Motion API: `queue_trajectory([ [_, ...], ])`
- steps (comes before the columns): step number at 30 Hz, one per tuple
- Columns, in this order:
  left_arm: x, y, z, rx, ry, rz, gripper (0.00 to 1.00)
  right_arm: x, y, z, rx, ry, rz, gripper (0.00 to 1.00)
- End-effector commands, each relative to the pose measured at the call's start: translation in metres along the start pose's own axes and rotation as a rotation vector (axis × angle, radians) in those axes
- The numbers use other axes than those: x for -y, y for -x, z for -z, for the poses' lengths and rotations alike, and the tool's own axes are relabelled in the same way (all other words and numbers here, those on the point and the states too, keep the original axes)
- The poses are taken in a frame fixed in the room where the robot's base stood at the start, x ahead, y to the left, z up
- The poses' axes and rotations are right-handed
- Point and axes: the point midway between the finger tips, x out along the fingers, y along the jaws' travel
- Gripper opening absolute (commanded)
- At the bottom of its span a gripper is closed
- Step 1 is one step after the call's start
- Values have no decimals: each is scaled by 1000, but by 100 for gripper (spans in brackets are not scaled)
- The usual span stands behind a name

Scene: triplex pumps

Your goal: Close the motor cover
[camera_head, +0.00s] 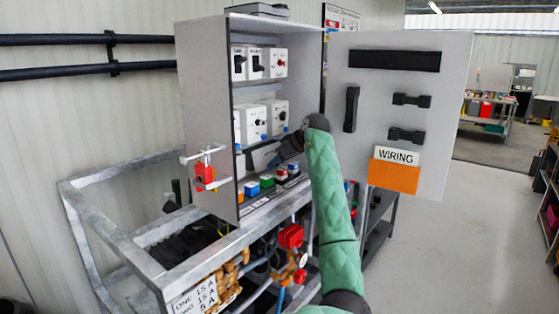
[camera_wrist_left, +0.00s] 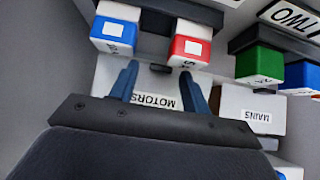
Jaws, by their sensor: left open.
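In the head view my left gripper (camera_head: 274,160) reaches into the lower cabinet, above the row of coloured blocks. Contact cannot be told.
A green block (camera_wrist_left: 260,65) and a MAINS part (camera_wrist_left: 249,108) are right of my fingers. White switch boxes (camera_head: 255,122) hang above.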

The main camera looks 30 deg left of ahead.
Motion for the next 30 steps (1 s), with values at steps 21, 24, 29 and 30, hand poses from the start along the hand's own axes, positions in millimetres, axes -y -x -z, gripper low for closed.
queue_trajectory([
  [21, 0, -5, -1, -40, -1, 1, 0, 1, -3, 0, -6, 1, 3, 36],
  [24, 0, -10, -2, -106, 0, 1, 0, 4, -8, 1, -21, 3, 12, 36],
  [29, 0, -16, 0, -210, 0, 0, 0, 14, -21, 5, -51, 11, 35, 36],
  [30, 0, -17, 0, -225, 1, 0, 0, 15, -23, 6, -59, 12, 39, 36],
])
